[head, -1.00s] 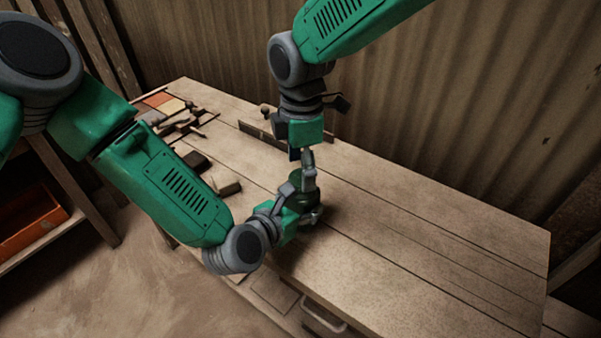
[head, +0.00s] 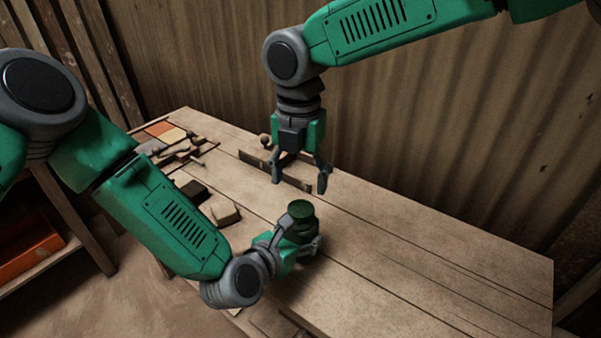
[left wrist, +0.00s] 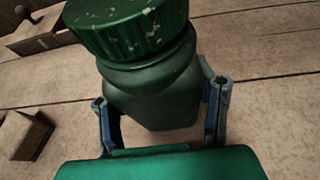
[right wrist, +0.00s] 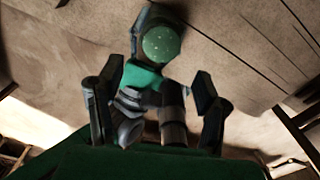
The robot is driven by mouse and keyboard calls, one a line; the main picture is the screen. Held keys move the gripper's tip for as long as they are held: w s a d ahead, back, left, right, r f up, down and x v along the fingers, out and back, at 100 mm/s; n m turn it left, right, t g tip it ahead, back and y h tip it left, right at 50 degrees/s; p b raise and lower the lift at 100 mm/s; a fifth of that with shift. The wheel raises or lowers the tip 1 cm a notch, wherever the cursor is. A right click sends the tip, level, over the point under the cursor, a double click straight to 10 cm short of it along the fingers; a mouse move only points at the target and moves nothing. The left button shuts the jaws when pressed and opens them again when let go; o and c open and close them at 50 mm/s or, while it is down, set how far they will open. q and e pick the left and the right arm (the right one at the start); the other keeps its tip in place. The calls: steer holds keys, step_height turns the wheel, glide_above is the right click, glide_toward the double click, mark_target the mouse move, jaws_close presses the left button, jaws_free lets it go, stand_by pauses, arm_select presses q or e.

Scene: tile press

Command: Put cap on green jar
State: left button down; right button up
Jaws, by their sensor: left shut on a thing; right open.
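The green jar (left wrist: 155,90) stands upright on the bench between the fingers of my left gripper (left wrist: 162,112), which is shut on its body. The dark green ribbed cap (left wrist: 128,22) sits on top of the jar, its top flecked with pale specks. Whether it is fully seated I cannot tell. In the head view the cap (head: 301,208) shows above my left gripper (head: 298,243), which hides most of the jar. My right gripper (head: 300,182) is open and empty, above and behind the jar. In the right wrist view the cap (right wrist: 161,43) lies beyond the open fingers.
Wooden blocks (head: 222,212) lie left of the jar on the bench (head: 430,260). Coloured tiles (head: 165,132) and tools lie at the far left. A low dark strip (head: 255,160) stands behind my right gripper. The bench's right side is clear.

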mark_target(301, 208)
steer(key=shift+w+d+r+n, duration=0.1)
steer(key=shift+w+r+n, duration=0.15)
steer(key=shift+n, duration=0.35)
steer(key=shift+f, duration=3.95)
